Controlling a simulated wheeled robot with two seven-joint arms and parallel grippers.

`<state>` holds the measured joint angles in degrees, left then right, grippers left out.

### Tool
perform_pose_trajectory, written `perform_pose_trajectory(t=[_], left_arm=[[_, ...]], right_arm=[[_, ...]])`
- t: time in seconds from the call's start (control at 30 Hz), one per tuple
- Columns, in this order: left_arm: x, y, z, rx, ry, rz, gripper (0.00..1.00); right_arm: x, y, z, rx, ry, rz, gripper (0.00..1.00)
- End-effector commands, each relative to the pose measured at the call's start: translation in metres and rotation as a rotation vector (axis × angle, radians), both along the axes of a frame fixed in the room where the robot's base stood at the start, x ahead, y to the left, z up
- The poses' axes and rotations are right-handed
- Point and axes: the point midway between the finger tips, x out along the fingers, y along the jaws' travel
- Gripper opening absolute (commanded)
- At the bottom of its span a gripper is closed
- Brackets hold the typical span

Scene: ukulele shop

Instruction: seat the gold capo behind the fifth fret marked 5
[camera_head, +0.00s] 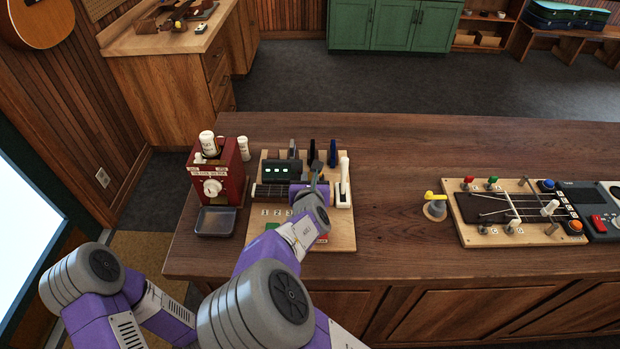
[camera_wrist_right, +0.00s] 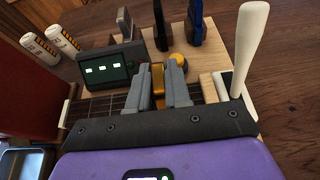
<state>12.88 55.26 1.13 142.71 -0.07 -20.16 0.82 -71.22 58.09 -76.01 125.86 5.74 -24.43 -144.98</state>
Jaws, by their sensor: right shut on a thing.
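My right gripper (camera_wrist_right: 165,88) is shut on the gold capo (camera_wrist_right: 157,76), which shows as a narrow gold strip between the grey fingers in the wrist view. The fingers are over the right part of the dark fretboard (camera_wrist_right: 97,106). In the head view the fretboard (camera_head: 268,190) lies on a wooden board (camera_head: 344,236), and my right gripper (camera_head: 316,184) covers its right end. Number labels 1, 2 and 3 (camera_head: 276,212) show in front; the 5 mark is hidden by my arm. I cannot tell whether the capo touches the neck. My left gripper is out of view.
A dark display box (camera_wrist_right: 108,68) stands behind the neck, left of the fingers. A white lever (camera_wrist_right: 247,48) rises close on the right. Black and blue capos (camera_head: 332,152) stand behind. A red dispenser (camera_head: 216,172) is at left. The counter's middle (camera_head: 390,190) is clear.

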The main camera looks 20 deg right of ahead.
Motion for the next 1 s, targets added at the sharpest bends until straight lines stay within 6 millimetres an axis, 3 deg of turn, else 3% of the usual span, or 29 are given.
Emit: perform_pose_trajectory(t=[0.77,0.8,0.87,1.0], left_arm=[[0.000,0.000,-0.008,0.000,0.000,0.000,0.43],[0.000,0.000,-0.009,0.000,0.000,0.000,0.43],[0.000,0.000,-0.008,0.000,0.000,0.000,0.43],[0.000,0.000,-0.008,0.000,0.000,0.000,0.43]], right_arm=[[0.000,0.000,-0.013,0.000,-0.001,0.000,0.00],[0.000,0.000,-0.013,0.000,-0.001,0.000,0.19],[0.000,0.000,-0.012,0.000,-0.001,0.000,0.28],[0.000,0.000,-0.012,0.000,0.000,0.000,0.28]])
